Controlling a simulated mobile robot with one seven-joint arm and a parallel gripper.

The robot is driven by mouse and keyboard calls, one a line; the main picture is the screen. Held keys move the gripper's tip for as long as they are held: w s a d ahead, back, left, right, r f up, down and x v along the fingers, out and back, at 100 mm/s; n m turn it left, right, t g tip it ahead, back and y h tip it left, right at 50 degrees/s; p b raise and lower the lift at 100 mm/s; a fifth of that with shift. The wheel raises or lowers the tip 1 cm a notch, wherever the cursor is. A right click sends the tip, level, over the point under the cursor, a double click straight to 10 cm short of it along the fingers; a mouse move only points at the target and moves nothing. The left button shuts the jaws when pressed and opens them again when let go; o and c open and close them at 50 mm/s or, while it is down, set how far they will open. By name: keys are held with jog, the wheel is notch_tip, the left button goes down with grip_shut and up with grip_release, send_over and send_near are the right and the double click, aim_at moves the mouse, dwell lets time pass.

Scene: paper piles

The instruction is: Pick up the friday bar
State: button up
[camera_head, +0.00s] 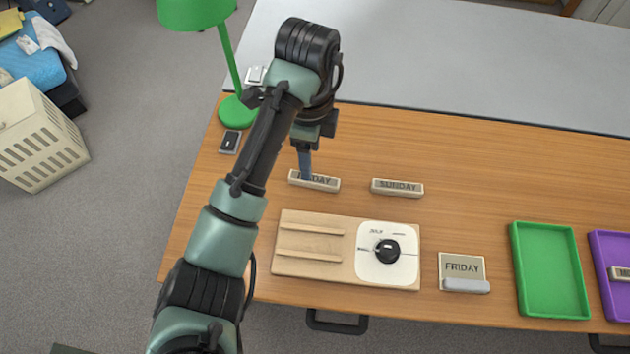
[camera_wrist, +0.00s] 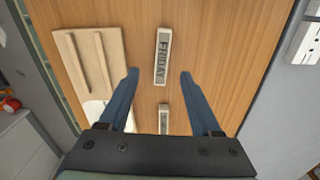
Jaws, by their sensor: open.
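The friday bar (camera_head: 327,183) is a small beige block with a grey label, lying flat on the wooden table. In the head view my gripper (camera_head: 305,176) hangs over its left part and hides some of its letters. In the wrist view the friday bar (camera_wrist: 162,56) reads FRIDAY and lies beyond the fingertips, near the line midway between them. My gripper (camera_wrist: 158,75) is open, with its two blue fingers spread and nothing between them at the tips.
The sunday bar (camera_head: 397,188) lies to the right. A wooden board with a dial (camera_head: 290,267) is nearer the front, beside a FRIDAY sign (camera_head: 462,266). A green tray (camera_head: 518,262) and a purple tray (camera_head: 603,262) stand at right. A green lamp (camera_head: 236,113) is at back left.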

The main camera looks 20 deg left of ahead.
aim_at(314, 181)
jog(key=shift+f+b, duration=0.75)
jog(key=shift+f, duration=0.8)
jog(key=f, duration=0.2)
jog(key=f+b, duration=0.1)
jog(key=f, duration=0.2)
jog(key=shift+w, duration=0.2)
jog(key=shift+c, duration=0.3)
jog(key=shift+r, duration=0.1)
grip_shut()
